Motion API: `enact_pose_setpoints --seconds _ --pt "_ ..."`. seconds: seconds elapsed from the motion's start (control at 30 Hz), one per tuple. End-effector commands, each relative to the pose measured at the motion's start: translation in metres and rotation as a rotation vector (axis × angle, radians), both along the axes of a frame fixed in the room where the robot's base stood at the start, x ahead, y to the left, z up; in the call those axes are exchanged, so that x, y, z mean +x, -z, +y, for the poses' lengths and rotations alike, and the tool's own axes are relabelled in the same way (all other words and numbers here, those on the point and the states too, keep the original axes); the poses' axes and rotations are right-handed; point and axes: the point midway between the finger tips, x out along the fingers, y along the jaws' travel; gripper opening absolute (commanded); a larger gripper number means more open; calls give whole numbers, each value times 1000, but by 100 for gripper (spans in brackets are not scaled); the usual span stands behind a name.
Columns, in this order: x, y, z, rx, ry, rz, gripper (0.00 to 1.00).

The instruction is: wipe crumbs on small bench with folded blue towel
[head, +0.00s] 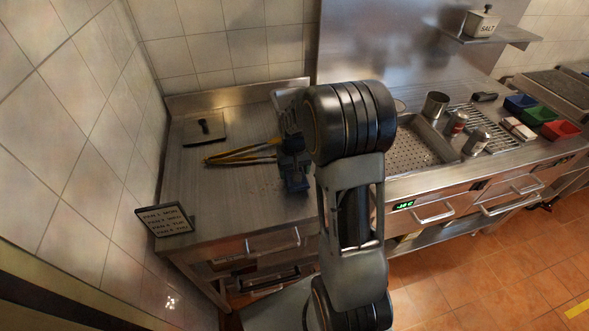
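The small steel bench (215,215) stands at the left against the tiled wall. Small reddish specks that look like crumbs (264,187) lie on its top, right of the middle. A dark blue shape (297,183), which may be the folded blue towel, shows at the bench's right part, just below my gripper (291,145). My gripper points down over the bench, partly hidden behind my own arm. I cannot tell whether its fingers are open or shut, or whether they hold the blue thing.
Tongs with yellow handles (235,156) lie left of my gripper.

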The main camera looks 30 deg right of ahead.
Motion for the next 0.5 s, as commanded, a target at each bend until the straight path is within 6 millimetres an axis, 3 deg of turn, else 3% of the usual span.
enact_pose_setpoints --seconds 0.5 --pt "0 5 0 0 0 0 53"
